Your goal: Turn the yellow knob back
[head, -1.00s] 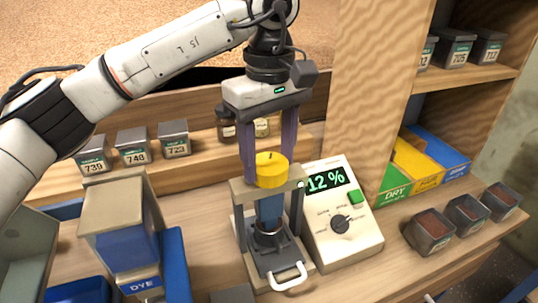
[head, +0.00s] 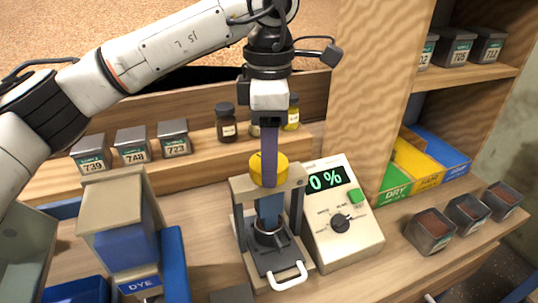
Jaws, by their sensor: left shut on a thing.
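The yellow knob (head: 283,170) sits on top of the crossbar of a grey press frame (head: 240,187) in the middle of the bench. My left gripper (head: 269,180) comes down from above and is shut on the knob. It is seen edge-on, with one finger in front of the knob and the other hidden. A blue cylinder (head: 270,208) stands below the knob inside the frame. My right gripper is not in view.
A beige meter (head: 352,243) right of the press reads 0 %. Labelled tins (head: 130,147) and bottles (head: 226,122) stand on the shelf behind. A DYE dispenser (head: 122,225) stands left; several open tins (head: 432,230) stand right.

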